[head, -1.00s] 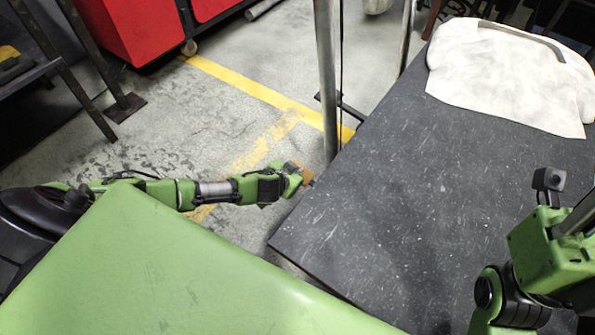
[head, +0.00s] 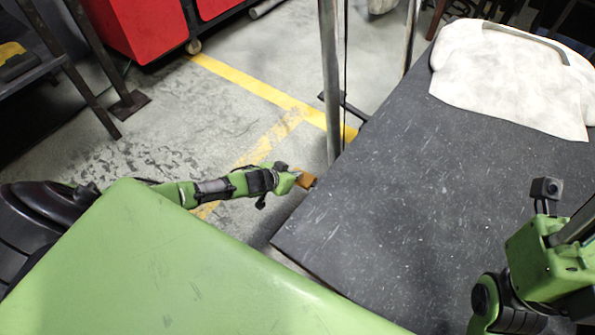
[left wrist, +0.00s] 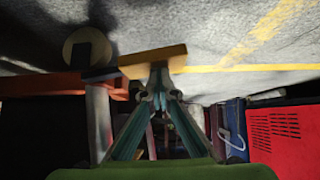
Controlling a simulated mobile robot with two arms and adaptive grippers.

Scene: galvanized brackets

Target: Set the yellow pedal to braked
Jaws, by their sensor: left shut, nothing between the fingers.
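The yellow pedal (head: 306,180) shows in the head view as a small orange-yellow plate beside the dark table's left edge. In the left wrist view, the pedal (left wrist: 152,60) is a flat yellow plate across the fingertips. My left gripper (head: 296,176) is at the pedal's left side in the head view. Its fingers (left wrist: 160,76) meet at the tips, shut and empty, right at the plate's edge; whether they touch it I cannot tell. The pedal's mount is mostly hidden in the head view. My right arm shows at the right, but its fingers are out of view.
The dark table (head: 400,200) fills the right, with a white cloth-like cover (head: 510,80) at its far end. A metal post (head: 330,80) stands just beyond the pedal. A red cabinet (head: 135,40) stands at the back left. The floor (head: 200,120) between is open.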

